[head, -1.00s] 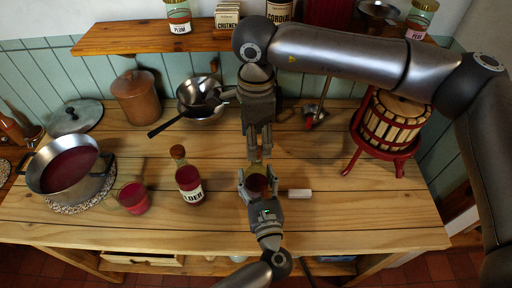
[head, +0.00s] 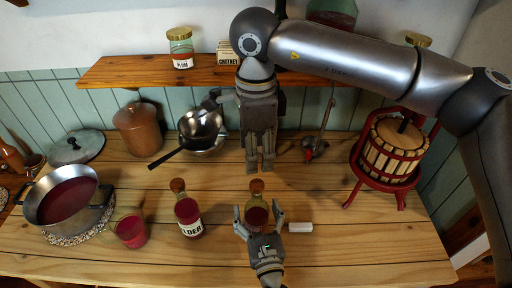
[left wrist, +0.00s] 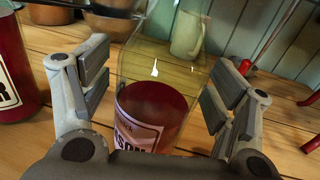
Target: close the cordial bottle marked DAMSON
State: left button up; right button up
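The DAMSON bottle (head: 257,218) stands upright on the wooden counter, dark red inside, with a brown cork (head: 257,187) seated at its mouth. In the left wrist view the bottle (left wrist: 152,105) shows clear glass above the red liquid and a label partly hidden, ending in "SON". My left gripper (head: 259,213) is open around the bottle, one finger on each side, with small gaps to the glass.
The corked ELDER bottle (head: 187,213) stands to the left, with a red-filled glass (head: 131,229) and a pot (head: 35,207) beyond. A small white block (head: 300,228) lies right of the DAMSON bottle. A red-framed press (head: 397,153) stands at right, under the shelf (head: 150,71).

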pick_arm(q)
jog(key=s+d, duration=0.2)
jog(key=s, duration=0.9)
jog(key=shift+s+d, duration=0.2)
jog(key=shift+s, duration=0.2)
